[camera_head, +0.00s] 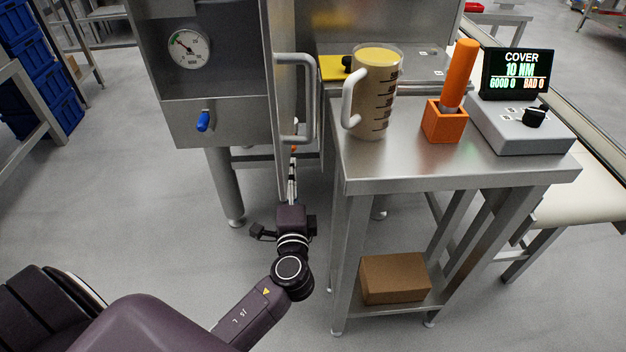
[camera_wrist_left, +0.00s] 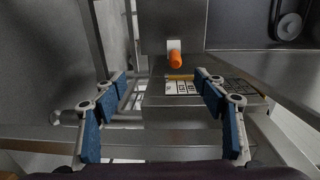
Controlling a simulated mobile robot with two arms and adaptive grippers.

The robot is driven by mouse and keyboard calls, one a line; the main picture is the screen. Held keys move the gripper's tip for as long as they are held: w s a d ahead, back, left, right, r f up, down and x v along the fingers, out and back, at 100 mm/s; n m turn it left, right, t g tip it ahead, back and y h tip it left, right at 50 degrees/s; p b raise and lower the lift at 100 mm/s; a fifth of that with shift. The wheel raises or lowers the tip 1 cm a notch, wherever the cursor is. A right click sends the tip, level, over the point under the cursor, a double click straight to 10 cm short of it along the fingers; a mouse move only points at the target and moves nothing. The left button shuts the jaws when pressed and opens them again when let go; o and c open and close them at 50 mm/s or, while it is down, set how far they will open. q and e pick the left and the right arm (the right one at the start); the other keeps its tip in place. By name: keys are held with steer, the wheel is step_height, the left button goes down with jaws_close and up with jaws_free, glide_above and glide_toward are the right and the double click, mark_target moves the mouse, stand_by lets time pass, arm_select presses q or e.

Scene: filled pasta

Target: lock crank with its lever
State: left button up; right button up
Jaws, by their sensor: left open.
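My left gripper (camera_head: 292,172) is in front of the steel machine, beside the white tubular handle (camera_head: 309,100) and left of the small table. In the left wrist view its blue-padded fingers (camera_wrist_left: 160,100) are spread wide with nothing between them. An orange-tipped lever (camera_wrist_left: 176,60) sticks out from a steel housing beyond the fingertips, apart from them. In the head view a little orange (camera_head: 294,148) shows just past the gripper. A black round part (camera_wrist_left: 288,26) sits in a recess at the upper right; I cannot tell whether it belongs to the crank. My right gripper is not in view.
The steel table (camera_head: 450,172) holds a measuring jug (camera_head: 378,105), an orange tool in a holder (camera_head: 444,124) and a display unit (camera_head: 517,75). A cardboard box (camera_head: 394,278) lies on its lower shelf.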

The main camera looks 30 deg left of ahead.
arm_select(q)
steer(key=w+a, duration=0.1)
steer(key=w, duration=0.2)
steer(key=w+a+r, duration=0.1)
steer(key=w+a, duration=0.1)
steer(key=w, duration=0.1)
steer(key=w+a+r+b, duration=0.1)
steer(key=w+a, duration=0.1)
steer(key=w, duration=0.1)
steer(key=shift+a+r, duration=0.1)
steer(key=shift+x, duration=0.9)
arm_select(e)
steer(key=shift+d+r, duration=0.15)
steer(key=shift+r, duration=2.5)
arm_select(q)
steer(key=shift+r, duration=0.1)
steer(key=c, duration=1.7)
steer(key=shift+a, duration=0.1)
